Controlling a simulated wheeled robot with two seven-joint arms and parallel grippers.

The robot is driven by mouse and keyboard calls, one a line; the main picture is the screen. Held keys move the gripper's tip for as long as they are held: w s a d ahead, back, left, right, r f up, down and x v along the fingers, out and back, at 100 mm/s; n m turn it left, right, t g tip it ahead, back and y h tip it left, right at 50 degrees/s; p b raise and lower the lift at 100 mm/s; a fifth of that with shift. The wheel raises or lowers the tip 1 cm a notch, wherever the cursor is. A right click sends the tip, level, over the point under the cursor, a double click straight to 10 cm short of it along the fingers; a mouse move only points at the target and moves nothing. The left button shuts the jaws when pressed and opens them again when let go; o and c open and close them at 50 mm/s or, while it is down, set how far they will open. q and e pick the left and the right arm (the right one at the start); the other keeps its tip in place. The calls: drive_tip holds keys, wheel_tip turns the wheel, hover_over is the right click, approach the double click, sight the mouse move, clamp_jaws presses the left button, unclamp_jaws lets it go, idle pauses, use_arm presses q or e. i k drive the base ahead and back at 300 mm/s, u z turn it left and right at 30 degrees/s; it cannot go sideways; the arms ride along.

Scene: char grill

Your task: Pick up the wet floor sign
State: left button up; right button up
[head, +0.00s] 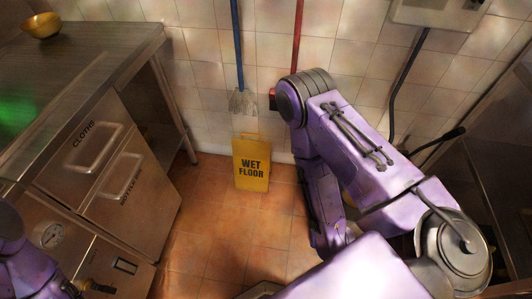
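The wet floor sign (251,164) is yellow with black "WET FLOOR" lettering. It stands upright on the tiled floor near the back wall, in the middle of the head view. My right arm comes in from the right and bends down just right of the sign, apart from it in the picture. My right gripper is not visible; the arm's lower end is hidden behind its own links. Only a small part of my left arm shows at the lower left edge, and my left gripper is not in view.
A steel counter with drawers (97,157) stands on the left, with a golden bowl (42,25) on top. A mop (242,101) with a blue handle and a red pole (297,38) lean at the tiled wall. Floor (215,235) in front of the sign is clear.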

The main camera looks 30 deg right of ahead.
sight(252, 158)
drive_tip(key=z, duration=0.6)
drive_tip(key=i, duration=0.65)
drive_tip(key=z, duration=0.65)
drive_tip(key=i, duration=0.5)
